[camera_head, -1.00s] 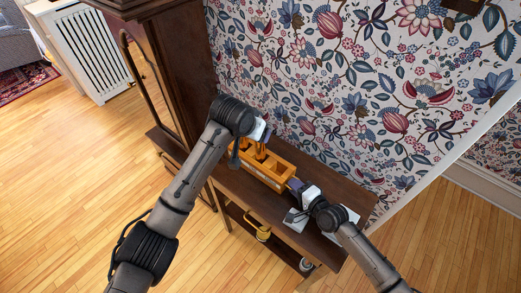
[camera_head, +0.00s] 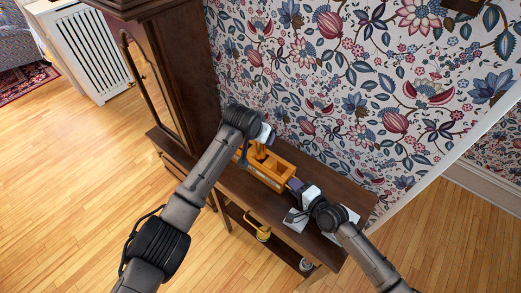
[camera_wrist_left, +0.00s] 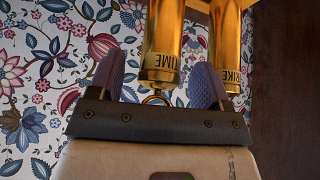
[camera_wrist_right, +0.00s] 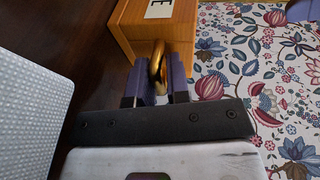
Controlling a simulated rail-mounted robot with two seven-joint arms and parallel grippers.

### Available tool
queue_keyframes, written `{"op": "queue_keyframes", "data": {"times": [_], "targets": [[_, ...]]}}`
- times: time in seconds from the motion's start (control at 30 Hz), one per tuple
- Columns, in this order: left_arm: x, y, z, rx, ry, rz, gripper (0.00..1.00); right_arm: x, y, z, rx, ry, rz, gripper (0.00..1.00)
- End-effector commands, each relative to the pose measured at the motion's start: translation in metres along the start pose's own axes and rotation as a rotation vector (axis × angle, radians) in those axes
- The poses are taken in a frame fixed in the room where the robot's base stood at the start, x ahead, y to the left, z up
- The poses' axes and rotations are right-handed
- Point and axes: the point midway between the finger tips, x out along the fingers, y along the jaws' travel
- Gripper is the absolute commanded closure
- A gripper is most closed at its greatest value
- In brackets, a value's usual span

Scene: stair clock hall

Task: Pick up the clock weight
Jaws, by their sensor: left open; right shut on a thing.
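Two brass clock weights show in the left wrist view. The weight marked TIME (camera_wrist_left: 163,45) has a ring at its near end; the other (camera_wrist_left: 229,45) has a partly hidden label reading "RIKE". My left gripper (camera_wrist_left: 157,88) is open, its fingers on either side of the TIME weight's ring end; I cannot tell whether they touch it. In the head view my left gripper (camera_head: 265,140) is over the orange wooden box (camera_head: 268,181).
The box stands on a dark wooden table (camera_head: 345,190) against the floral wall. A tall clock case (camera_head: 185,65) rises to the left. Pale flat items (camera_head: 296,220) lie near my right gripper. A yellow object (camera_head: 263,233) is below the tabletop.

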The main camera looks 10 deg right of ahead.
Motion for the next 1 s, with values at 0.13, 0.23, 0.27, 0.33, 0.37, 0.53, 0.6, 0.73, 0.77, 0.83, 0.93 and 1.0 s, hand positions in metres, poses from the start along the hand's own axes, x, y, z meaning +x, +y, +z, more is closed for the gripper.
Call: {"op": "queue_keyframes", "data": {"times": [0.13, 0.23, 0.27, 0.33, 0.37, 0.53, 0.6, 0.73, 0.77, 0.83, 0.93, 1.0], "targets": [[-0.0002, 0.0, -0.0001, 0.0, 0.0, 0.0, 0.29, -0.0002, 0.0014, -0.0002, -0.005, 0.0, 0.004, 1.0], [-0.0002, -0.0001, 0.0, 0.0, 0.0, 0.0, 0.39, -0.0002, 0.0014, -0.0002, -0.005, 0.0, 0.004, 1.0], [-0.0002, -0.0001, 0.0, 0.0, 0.0, 0.0, 0.42, -0.0002, 0.0014, -0.0002, -0.005, 0.0, 0.004, 1.0], [-0.0003, -0.0001, 0.0, 0.0, 0.0, 0.0, 0.49, -0.0002, 0.0014, -0.0002, -0.005, 0.0, 0.004, 1.0], [-0.0003, -0.0001, 0.0, 0.0, 0.0, 0.0, 0.52, -0.0002, 0.0014, -0.0002, -0.005, 0.0, 0.004, 1.0], [-0.0003, -0.0002, 0.0, 0.0, 0.0, 0.0, 0.68, -0.0002, 0.0014, -0.0002, -0.005, 0.0, 0.004, 1.0], [-0.0003, -0.0002, 0.0, 0.0, 0.0, 0.0, 0.74, -0.0002, 0.0014, -0.0001, -0.005, 0.0, 0.004, 1.0], [-0.0003, -0.0002, 0.0001, 0.0, 0.0, 0.0, 0.87, -0.0002, 0.0014, -0.0001, -0.005, 0.0, 0.004, 1.0], [-0.0003, -0.0002, 0.0, 0.0, 0.0, 0.0, 0.9, -0.0002, 0.0014, -0.0002, -0.005, 0.0, 0.004, 1.0], [-0.0003, -0.0003, 0.0001, 0.0, 0.0, 0.0, 0.96, -0.0002, 0.0014, -0.0002, -0.005, 0.0, 0.004, 1.0], [-0.0003, -0.0003, 0.0001, 0.0, 0.0, 0.0, 1.0, -0.0002, 0.0014, -0.0002, -0.005, 0.0, 0.004, 1.0], [-0.0003, -0.0003, 0.0001, 0.0, 0.0, 0.0, 1.0, -0.0002, 0.0014, -0.0002, -0.005, 0.0, 0.004, 1.0]]}}
